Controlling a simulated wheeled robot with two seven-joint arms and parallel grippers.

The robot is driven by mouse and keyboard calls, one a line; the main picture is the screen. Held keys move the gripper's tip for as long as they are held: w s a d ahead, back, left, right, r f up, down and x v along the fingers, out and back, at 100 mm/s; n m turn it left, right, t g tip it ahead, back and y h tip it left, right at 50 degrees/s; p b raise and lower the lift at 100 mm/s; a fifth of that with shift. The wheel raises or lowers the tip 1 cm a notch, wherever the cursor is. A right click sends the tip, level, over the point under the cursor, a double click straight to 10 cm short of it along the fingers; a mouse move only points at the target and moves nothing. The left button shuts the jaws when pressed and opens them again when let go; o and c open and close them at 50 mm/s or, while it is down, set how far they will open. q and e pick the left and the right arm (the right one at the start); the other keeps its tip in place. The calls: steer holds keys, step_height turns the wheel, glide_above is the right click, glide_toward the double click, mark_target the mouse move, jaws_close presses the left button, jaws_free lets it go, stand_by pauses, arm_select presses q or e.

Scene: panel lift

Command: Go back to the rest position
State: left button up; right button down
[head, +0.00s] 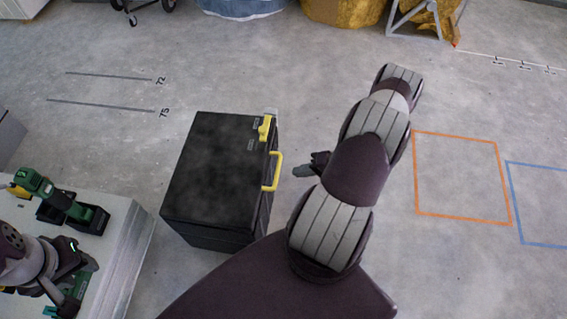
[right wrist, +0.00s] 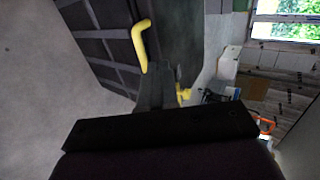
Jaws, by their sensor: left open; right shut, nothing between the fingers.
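A black case (head: 215,175) stands on the concrete floor with a yellow handle (head: 275,172) and a yellow latch (head: 265,128) on its right side. My right gripper (head: 303,170) is shut and empty, a little to the right of the yellow handle and apart from it in the head view. My right arm hides much of it. In the right wrist view the yellow handle (right wrist: 140,45) shows close by, beside the dark fingers (right wrist: 157,88). My left gripper (head: 76,277) is open and empty over the grey-white worktop at lower left.
The worktop (head: 125,245) holds a green power tool (head: 55,198) in a dark holder, close to my left gripper. An orange floor outline (head: 465,218) and a blue one (head: 530,243) lie at right. Bare floor lies between the case and the back, where gold and blue-white containers stand.

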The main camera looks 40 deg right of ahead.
arm_select(q)
steer(key=shift+w+a, duration=0.15)
steer(key=shift+a, duration=0.05)
arm_select(e)
steer(key=v, duration=0.3)
steer(key=shift+s+d, duration=0.2)
steer(key=shift+s, duration=0.1)
